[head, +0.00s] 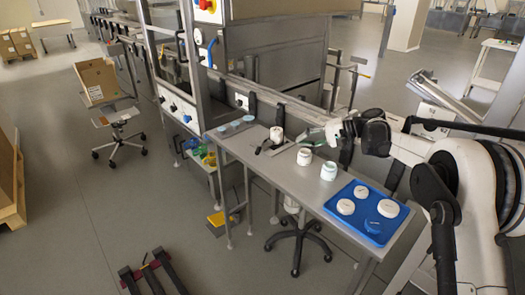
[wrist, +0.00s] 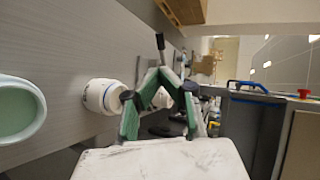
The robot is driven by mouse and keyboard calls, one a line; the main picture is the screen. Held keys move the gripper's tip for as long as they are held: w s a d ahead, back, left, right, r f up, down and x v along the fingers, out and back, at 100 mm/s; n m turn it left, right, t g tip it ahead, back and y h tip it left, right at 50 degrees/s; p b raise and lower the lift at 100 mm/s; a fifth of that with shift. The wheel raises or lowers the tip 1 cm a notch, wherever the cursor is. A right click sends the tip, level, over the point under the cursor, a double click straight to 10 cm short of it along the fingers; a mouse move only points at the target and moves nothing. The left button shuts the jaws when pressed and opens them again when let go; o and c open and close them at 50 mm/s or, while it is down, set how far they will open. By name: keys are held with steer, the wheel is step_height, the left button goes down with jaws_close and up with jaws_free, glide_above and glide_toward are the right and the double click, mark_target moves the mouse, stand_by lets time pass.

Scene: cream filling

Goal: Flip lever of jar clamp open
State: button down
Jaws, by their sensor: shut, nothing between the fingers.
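The jar clamp (head: 265,147) is a dark device on the long grey table in the head view, beside a white jar (head: 276,134). In the wrist view a lever with a black handle (wrist: 160,42) sticks up just beyond my fingertips; I take it for the clamp's lever. My gripper (head: 303,139) has green fingers and reaches in from the right, close to the clamp. In the wrist view my gripper (wrist: 159,72) has its fingertips together, with nothing held. I cannot tell whether they touch the lever. The fingers partly hide the jar behind them (wrist: 162,98).
Nearer on the table (head: 240,152) stand a white jar (head: 304,156) and a jar with pale green contents (head: 329,171). A blue tray (head: 357,224) with several round white lids lies at the near end. Small blue items (head: 235,124) lie at the far end.

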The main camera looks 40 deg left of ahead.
mark_target(259, 148)
steer(key=x, duration=1.4)
steer(key=shift+r, duration=0.15)
steer(key=shift+d+b, duration=0.1)
steer(key=shift+b, duration=0.25)
